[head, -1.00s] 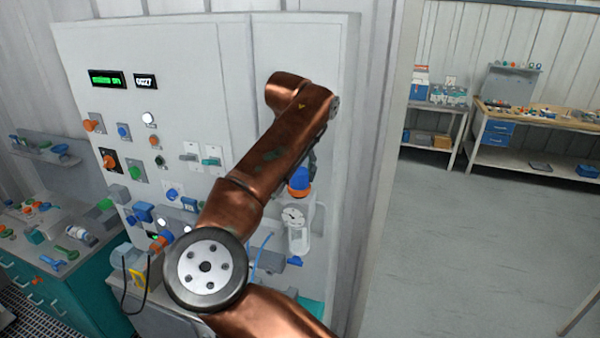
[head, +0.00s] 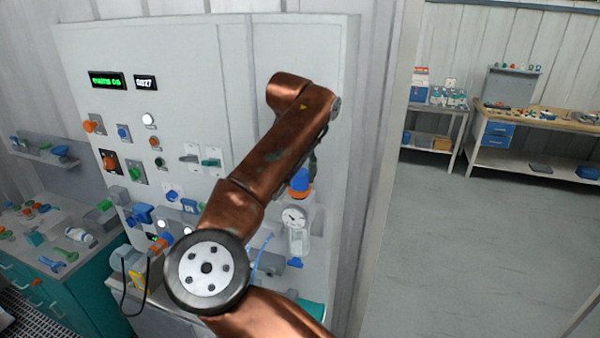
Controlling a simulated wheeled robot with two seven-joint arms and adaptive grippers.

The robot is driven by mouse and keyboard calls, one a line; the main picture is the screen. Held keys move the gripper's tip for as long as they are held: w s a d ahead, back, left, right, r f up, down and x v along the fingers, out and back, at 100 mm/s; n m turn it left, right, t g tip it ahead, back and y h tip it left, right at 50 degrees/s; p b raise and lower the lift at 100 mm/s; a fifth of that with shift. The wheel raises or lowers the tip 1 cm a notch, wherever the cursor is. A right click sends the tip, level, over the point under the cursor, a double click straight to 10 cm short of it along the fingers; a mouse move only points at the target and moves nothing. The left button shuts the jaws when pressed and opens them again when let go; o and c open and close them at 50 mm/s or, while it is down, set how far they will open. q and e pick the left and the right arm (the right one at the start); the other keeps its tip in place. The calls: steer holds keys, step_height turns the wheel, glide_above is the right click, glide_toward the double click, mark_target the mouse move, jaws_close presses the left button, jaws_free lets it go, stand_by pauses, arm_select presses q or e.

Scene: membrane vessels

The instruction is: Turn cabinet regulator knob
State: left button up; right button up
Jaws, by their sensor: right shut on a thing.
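The cabinet regulator (head: 294,222) is mounted low on the right side of the light grey cabinet panel. It has a round gauge on a pale body, and a blue knob (head: 299,183) with an orange band on top. My right arm, copper coloured, crosses in front of the panel. My right gripper (head: 311,168) points down at the blue knob and is shut on it; its fingers are mostly hidden behind my forearm. My left gripper is not in view.
The cabinet panel (head: 215,60) carries a green display (head: 107,80), switches, coloured knobs and valves to the left of my arm. A teal bench (head: 95,285) with loose fittings stands at the left. A workbench (head: 540,116) stands at the back right. The floor (head: 470,240) on the right is clear.

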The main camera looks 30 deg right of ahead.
steer(key=shift+a, duration=0.1)
stand_by(0.3)
steer(key=o, duration=1.1)
steer(key=shift+a, duration=0.1)
steer(key=shift+o, duration=0.3)
steer(key=v, duration=1.2)
